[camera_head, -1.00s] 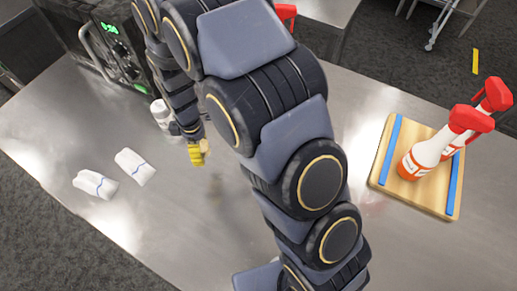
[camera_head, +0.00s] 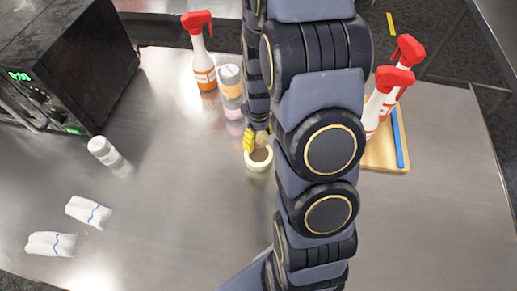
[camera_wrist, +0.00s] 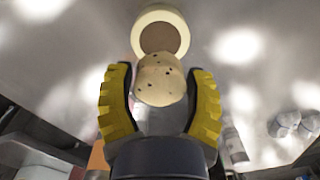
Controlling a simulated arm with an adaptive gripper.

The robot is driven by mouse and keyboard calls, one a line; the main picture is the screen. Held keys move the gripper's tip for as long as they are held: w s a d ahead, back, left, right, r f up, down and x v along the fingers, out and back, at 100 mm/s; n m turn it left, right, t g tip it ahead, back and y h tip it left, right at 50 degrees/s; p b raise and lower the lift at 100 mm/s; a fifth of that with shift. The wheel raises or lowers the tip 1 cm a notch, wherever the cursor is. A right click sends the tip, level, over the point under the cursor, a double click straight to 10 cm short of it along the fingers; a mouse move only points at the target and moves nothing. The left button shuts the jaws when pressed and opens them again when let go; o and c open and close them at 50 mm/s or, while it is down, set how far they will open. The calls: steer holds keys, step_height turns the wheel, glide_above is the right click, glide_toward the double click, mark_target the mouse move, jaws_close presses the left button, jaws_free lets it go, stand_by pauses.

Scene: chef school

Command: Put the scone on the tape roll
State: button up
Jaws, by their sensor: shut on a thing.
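The scone (camera_wrist: 160,82) is pale and round with dark specks. My gripper (camera_wrist: 161,72) is shut on it, with a yellow-padded finger on each side. The tape roll (camera_wrist: 160,13) is a cream ring with a brown inside, just beyond the scone in the wrist view. In the head view the tape roll (camera_head: 258,167) lies flat on the metal table, and my gripper (camera_head: 256,138) is just above and behind it. The scone there is mostly hidden by my fingers and arm. The scone looks held above the table, apart from the roll.
A spray bottle (camera_head: 203,65), an orange-labelled jar (camera_head: 230,82) and a pink item (camera_head: 235,120) stand behind my gripper. A white-capped jar (camera_head: 104,151), folded cloths (camera_head: 88,211) and an oven (camera_head: 70,55) are left.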

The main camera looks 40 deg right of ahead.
mark_target(259, 153)
steer(key=shift+f, duration=2.95)
steer(key=shift+f, duration=0.1)
steer(key=o, duration=1.1)
